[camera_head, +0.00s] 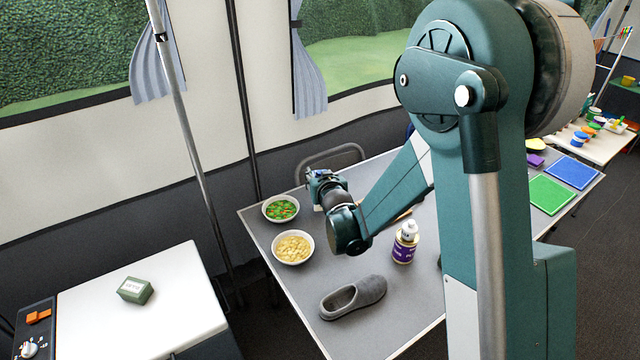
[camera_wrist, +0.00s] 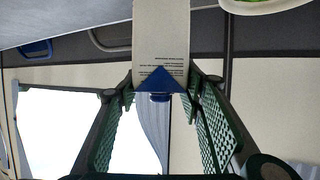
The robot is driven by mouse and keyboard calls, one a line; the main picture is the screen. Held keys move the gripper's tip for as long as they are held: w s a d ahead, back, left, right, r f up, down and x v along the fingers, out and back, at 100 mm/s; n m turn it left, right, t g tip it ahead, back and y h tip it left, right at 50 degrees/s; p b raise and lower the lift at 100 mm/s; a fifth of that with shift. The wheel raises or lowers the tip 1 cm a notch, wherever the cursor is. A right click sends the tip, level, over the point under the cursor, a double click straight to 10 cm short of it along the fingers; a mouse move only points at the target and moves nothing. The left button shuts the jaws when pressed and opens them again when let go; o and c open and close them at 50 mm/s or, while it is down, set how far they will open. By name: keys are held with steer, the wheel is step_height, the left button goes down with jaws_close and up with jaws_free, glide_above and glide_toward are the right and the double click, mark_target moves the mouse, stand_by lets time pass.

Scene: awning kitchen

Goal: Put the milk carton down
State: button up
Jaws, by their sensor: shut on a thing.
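The milk carton (camera_wrist: 160,40) is white with small dark print, a blue triangular end and a blue cap. In the wrist view it sits between the green-padded fingers of my gripper (camera_wrist: 160,84), which is shut on it. The cap end faces the wrist camera; the far end runs out of frame. In the head view my gripper (camera_head: 321,183) is over the far left part of the grey table (camera_head: 285,333), behind the bowls. My wrist hides most of the carton there, and I cannot tell whether its base touches the table.
A bowl of green and orange food (camera_head: 281,209), a bowl of pale yellow pieces (camera_head: 293,247), a grey slipper (camera_head: 352,297) and a purple-labelled bottle (camera_head: 405,243) stand on the table. A chair (camera_head: 332,157) is behind it. Bare table lies between slipper and bowls.

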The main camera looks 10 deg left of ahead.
steer(key=shift+f+b, duration=0.3)
steer(key=shift+f, duration=1.3)
steer(key=o, duration=1.2)
steer(key=p+v, duration=0.2)
steer(key=v, duration=1)
steer(key=shift+d, duration=0.1)
steer(key=shift+d+r, duration=0.1)
steer(key=shift+r, duration=0.2)
